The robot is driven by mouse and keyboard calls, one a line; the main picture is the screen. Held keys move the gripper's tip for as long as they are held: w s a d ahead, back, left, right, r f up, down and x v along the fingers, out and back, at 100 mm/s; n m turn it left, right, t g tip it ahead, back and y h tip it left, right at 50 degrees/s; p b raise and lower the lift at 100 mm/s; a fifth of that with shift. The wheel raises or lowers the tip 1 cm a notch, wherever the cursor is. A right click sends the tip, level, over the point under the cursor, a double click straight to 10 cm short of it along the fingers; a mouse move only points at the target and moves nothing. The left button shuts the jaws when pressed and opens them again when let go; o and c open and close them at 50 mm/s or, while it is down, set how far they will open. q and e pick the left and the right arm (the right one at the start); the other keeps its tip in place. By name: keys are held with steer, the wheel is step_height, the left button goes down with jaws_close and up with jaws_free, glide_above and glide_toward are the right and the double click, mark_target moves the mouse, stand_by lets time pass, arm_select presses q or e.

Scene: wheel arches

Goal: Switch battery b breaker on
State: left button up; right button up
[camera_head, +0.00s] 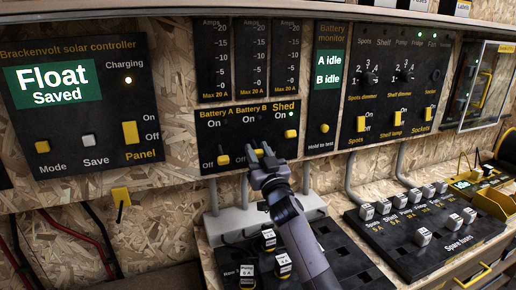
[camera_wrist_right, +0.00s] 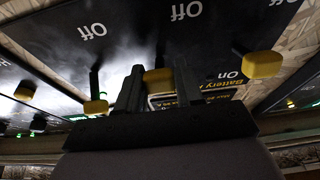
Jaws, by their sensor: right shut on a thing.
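The breaker panel (camera_head: 208,128) is black, with columns labelled Battery A, Battery B and Shed. The Battery B lever is yellow and low in its column, near Off, mostly hidden by my gripper in the head view. My right gripper (camera_head: 263,160) reaches up to it from below. In the right wrist view, which is upside down, the Battery B lever (camera_wrist_right: 158,76) sits between the two fingers of my right gripper (camera_wrist_right: 158,90), which is shut on it. The Battery A lever (camera_head: 223,159) is down near Off. My left gripper is not in view.
The Shed lever (camera_head: 291,134) is up by On, close to the right, with a green light above. The solar controller (camera_head: 85,110) is at left, the battery monitor (camera_head: 327,85) at right. A fuse board (camera_head: 345,260) with white-topped fuses lies below my right arm.

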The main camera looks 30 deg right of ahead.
mark_target(252, 139)
steer(key=shift+s+r+g+y+p, duration=0.1)
steer(key=shift+r+g+y+p, duration=0.5)
steer(key=shift+p, duration=1.8)
steer(key=shift+r+g+p, duration=0.2)
steer(key=shift+g+p, duration=0.45)
steer(key=shift+g, duration=0.05)
steer(key=shift+r+g, duration=0.25)
steer(key=shift+g, duration=0.45)
steer(key=g, duration=0.1)
steer(key=r+g+y, duration=0.1)
steer(key=g, duration=0.1)
steer(key=r+g, duration=0.1)
steer(key=g, duration=0.1)
steer(key=shift+w, duration=0.3)
steer(key=shift+g+p, duration=0.3)
steer(key=o, duration=1)
steer(key=shift+c, duration=0.2)
